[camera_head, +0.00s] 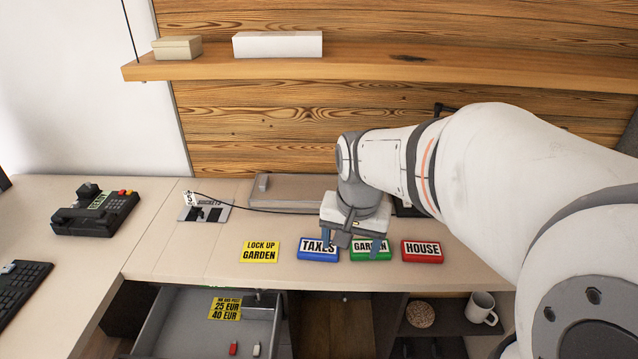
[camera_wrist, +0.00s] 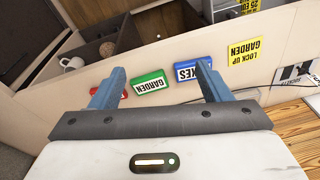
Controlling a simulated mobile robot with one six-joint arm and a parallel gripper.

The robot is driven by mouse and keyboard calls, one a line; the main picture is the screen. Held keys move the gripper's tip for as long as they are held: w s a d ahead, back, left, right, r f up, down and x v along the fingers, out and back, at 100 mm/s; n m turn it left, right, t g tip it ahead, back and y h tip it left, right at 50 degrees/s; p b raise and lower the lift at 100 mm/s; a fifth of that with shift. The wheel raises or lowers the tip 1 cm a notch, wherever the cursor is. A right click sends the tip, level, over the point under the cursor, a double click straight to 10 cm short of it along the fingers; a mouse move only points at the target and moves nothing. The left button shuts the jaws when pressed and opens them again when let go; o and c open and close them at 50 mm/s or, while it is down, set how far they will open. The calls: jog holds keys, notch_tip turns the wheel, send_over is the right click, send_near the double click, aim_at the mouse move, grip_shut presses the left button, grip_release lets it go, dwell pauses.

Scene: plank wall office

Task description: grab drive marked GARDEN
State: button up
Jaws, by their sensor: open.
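The green drive marked GARDEN (camera_head: 371,249) lies on the desk between the blue drive marked TAXES (camera_head: 318,249) and the red drive marked HOUSE (camera_head: 422,251). In the wrist view the green GARDEN drive (camera_wrist: 153,83) shows in the gap between my fingers, beyond their tips. My gripper (camera_head: 358,248) is open and empty above the desk, over the blue and green drives. In the wrist view my gripper's fingers (camera_wrist: 159,80) are spread wide. They partly hide the TAXES drive (camera_wrist: 187,73) and the HOUSE drive (camera_wrist: 110,94).
A yellow note reading LOCK UP GARDEN (camera_head: 260,251) lies left of the drives. An open drawer (camera_head: 168,328) holds a yellow note and small items. A black phone (camera_head: 95,212) and keyboard (camera_head: 20,290) are at left. A mug (camera_head: 480,306) stands on the shelf below.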

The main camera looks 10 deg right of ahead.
jog(key=o, duration=0.3)
jog(key=w+d+f+m, duration=0.2)
jog(key=w, duration=0.1)
jog(key=w+d+f+m+b, duration=0.1)
jog(key=w+d+f+m, duration=0.1)
jog(key=w+m, duration=0.1)
jog(key=w+d+f+m+g+b, duration=0.1)
jog(key=w+d+f+m, duration=0.1)
jog(key=w, duration=0.2)
jog(key=shift+w+f, duration=0.1)
jog(key=shift+w, duration=0.05)
jog(key=shift+o, duration=0.2)
jog(key=m+b, duration=0.2)
jog(key=m, duration=0.5)
send_near(370, 246)
jog(key=shift+a+g, duration=0.4)
jog(key=shift+a, duration=0.1)
jog(key=shift+w+d+f+m, duration=0.2)
jog(key=shift+d+f+m, duration=0.05)
jog(key=shift+f, duration=0.15)
jog(key=shift+w+d+f+m, duration=0.25)
jog(key=shift+f, duration=0.2)
jog(key=f, duration=0.6)
jog(key=shift+s+d+f, duration=0.15)
jog(key=shift+s, duration=0.05)
jog(key=shift+f, duration=0.55)
jog(key=shift+c, duration=0.4)
jog(key=c, duration=1.1)
